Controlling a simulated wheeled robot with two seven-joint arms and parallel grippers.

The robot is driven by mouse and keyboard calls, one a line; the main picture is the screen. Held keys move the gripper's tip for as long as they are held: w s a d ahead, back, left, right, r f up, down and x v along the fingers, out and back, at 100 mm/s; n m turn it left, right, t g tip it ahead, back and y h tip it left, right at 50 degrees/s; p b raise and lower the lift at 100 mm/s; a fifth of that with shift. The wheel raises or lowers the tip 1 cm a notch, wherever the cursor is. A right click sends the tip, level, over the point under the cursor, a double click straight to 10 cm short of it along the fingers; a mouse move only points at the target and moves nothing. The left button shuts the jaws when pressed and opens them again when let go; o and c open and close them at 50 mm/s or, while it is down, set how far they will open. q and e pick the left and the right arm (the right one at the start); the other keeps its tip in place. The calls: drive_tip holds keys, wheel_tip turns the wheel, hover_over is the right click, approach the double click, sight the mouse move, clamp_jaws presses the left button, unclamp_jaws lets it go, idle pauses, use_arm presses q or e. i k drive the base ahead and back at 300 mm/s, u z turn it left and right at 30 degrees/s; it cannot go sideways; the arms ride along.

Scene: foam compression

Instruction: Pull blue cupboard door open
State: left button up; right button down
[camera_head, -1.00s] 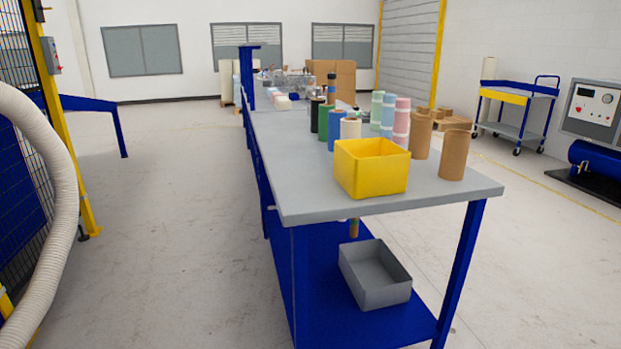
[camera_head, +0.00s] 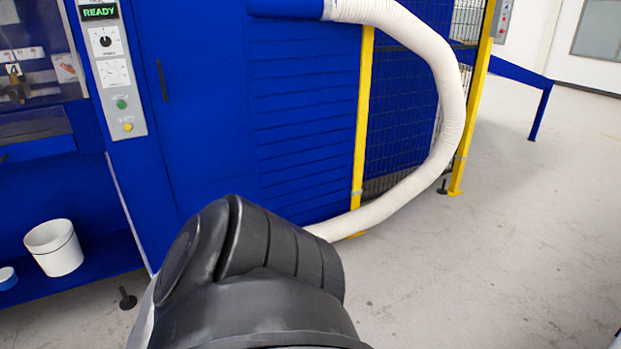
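A tall blue cabinet door (camera_head: 200,110) stands at the left of the head view. A thin dark upright handle (camera_head: 162,80) is near its left edge. The door looks closed. A black rounded part of my own arm fills the bottom middle and hides the floor and the lower part of the blue front. Neither gripper shows in the head view.
A control panel (camera_head: 113,70) reading READY is left of the door. A white bucket (camera_head: 54,248) sits on a low blue shelf at left. A white hose (camera_head: 447,110) curves down past a yellow-posted mesh fence (camera_head: 405,110). Floor at right is open.

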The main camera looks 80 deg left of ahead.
sight(195, 54)
drive_tip(key=u, duration=2.25)
drive_tip(key=i, duration=2.05)
drive_tip(key=u, duration=1.85)
drive_tip(key=i, duration=0.55)
drive_tip(key=u, duration=0.6)
